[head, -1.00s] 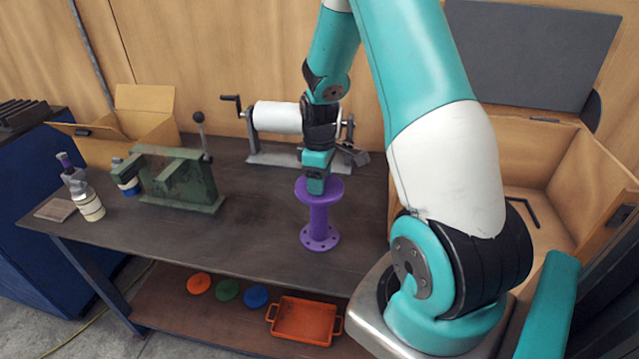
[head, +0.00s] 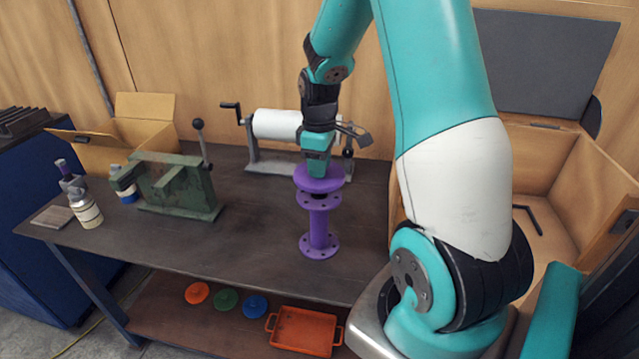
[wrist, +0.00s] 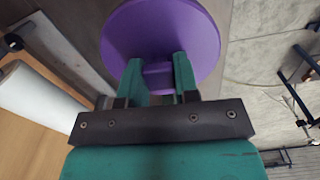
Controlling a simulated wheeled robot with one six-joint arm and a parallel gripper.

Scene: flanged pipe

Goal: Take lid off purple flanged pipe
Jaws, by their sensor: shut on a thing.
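The purple flanged pipe (head: 319,228) stands upright on the dark workbench, its bottom flange flat on the top. The purple lid (head: 322,181) is a round disc held above the pipe's upper flange, with a visible gap between them. My gripper (head: 317,168) points down over the pipe and is shut on the lid's handle. In the wrist view the lid (wrist: 190,30) fills the upper middle, and my gripper's fingers (wrist: 158,78) pinch its purple handle. The pipe is hidden behind the lid there.
A white roll (head: 277,124) on a stand is behind the pipe. A green vise-like tool (head: 175,188) and bottles are at left. A cardboard box (head: 145,125) is at back left, an open wooden crate (head: 560,165) at right. Discs and an orange tray (head: 303,328) lie below.

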